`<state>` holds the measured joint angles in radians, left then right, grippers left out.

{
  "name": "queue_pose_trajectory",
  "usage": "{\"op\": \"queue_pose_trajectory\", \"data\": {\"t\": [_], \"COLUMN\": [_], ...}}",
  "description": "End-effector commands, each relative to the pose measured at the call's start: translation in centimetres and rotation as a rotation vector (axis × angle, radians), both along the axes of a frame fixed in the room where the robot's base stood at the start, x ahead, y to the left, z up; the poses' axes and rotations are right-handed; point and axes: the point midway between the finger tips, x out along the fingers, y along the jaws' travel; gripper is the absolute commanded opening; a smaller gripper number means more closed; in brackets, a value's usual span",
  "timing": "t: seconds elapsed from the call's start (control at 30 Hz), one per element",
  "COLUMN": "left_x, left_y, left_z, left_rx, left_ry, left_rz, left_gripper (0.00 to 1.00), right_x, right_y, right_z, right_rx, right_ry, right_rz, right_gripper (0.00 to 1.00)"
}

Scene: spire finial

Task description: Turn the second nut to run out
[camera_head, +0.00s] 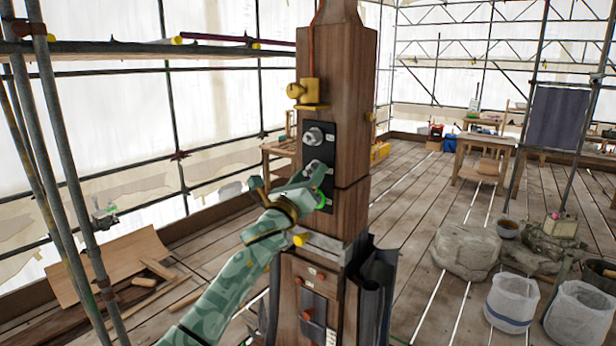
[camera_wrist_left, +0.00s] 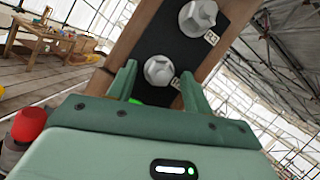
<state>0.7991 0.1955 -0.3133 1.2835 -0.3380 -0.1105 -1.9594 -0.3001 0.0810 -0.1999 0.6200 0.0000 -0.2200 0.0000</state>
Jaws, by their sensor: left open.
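A black plate (camera_head: 333,141) is fixed upright on the wooden post (camera_head: 350,105). A green glow shows just below this nut. My right gripper is not in view.
A brass fitting (camera_head: 309,93) juts from the post above the plate. Scaffold poles (camera_head: 60,170) stand at the left. Stones (camera_head: 466,250) and white buckets (camera_head: 512,303) are on the plank floor at the right. Workbenches stand farther back.

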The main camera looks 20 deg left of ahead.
Motion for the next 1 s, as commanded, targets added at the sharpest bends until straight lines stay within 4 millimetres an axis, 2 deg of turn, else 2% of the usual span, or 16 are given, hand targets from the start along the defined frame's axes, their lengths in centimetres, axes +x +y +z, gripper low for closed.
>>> {"op": "queue_pose_trajectory", "data": {"t": [0.03, 0.07, 0.2, 0.67, 1.0], "left_x": [0.0, 0.0, 0.0, 0.0, -0.1], "left_y": [0.0, 0.0, 0.0, -0.1, -0.3], "left_z": [0.0, 0.0, 0.0, 0.1, 0.5], "left_rx": [0.000, 0.000, 0.000, -0.074, -0.326], "left_ry": [0.000, 0.000, 0.000, 0.028, 0.120], "left_rz": [0.000, 0.000, 0.001, -0.001, 0.001], "left_gripper": [0.50, 0.45, 0.06, 0.06, 0.06], "right_x": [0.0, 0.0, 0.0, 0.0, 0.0], "right_y": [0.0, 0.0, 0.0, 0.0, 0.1], "right_z": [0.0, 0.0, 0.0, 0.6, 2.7], "right_rx": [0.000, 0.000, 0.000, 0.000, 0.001], "right_ry": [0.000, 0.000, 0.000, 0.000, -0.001], "right_rz": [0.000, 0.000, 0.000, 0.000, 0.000], "right_gripper": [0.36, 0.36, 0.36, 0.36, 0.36]}}
